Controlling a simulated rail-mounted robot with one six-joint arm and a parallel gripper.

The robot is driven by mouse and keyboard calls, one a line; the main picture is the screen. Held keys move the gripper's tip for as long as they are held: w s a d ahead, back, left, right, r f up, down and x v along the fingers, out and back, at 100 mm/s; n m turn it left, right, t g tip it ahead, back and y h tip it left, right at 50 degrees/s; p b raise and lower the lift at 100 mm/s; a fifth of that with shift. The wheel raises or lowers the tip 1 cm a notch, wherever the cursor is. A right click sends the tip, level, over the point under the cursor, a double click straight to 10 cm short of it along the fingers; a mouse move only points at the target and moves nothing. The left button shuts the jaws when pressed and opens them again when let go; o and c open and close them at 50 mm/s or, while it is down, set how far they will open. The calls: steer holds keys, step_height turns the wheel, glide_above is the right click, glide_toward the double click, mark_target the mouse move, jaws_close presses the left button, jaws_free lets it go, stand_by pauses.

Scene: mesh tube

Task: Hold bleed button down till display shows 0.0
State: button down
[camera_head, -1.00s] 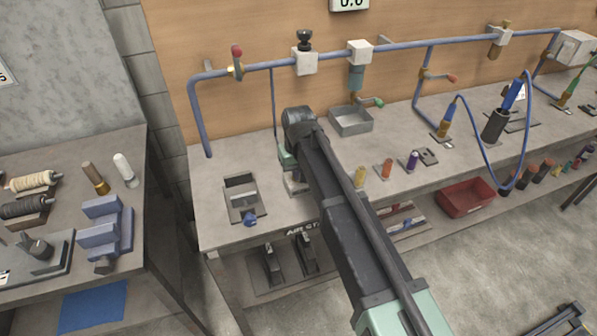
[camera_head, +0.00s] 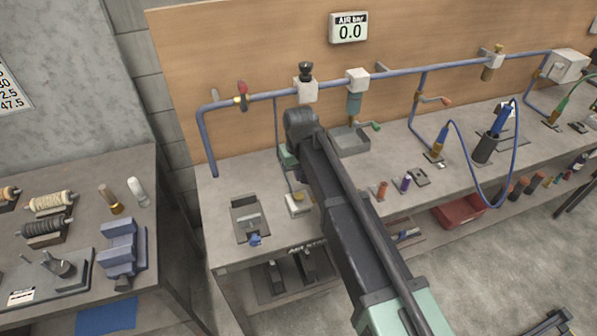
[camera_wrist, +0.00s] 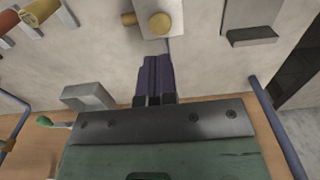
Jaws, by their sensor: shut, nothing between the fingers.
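The wall display (camera_head: 349,28), labelled AIR bar, reads 0.0 in the head view. A pale block with a round yellowish button, apparently the bleed button (camera_wrist: 160,23), is at the top of the wrist view. The block (camera_head: 298,206) is also on the bench in the head view, just below my gripper's body. My gripper (camera_wrist: 157,58) is shut and empty. Its fingertips point toward the block and appear apart from the button. In the head view my arm and wrist hide much of the gripper, so the height of the gap is hard to tell.
A blue air pipe (camera_head: 240,101) with valves runs along the back board. A metal holder (camera_head: 249,220) with a blue knob stands left of the block. A grey tray (camera_head: 350,142) sits behind my arm.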

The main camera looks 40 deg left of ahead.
step_height(320, 180, up, 4)
steer(key=shift+r+p, duration=0.2)
steer(key=shift+p, duration=1.05)
steer(key=shift+f, duration=0.1)
steer(key=s+d+f+m+b, duration=0.1)
steer(key=d+m, duration=0.4)
steer(key=d, duration=2.2)
steer(key=s+d+f+m+b, duration=0.1)
steer(key=d+f+m+b, duration=0.2)
steer(key=d, duration=2.3)
steer(key=m, duration=0.2)
steer(key=shift+d+f+m, duration=0.15)
steer(key=shift+d+m, duration=0.25)
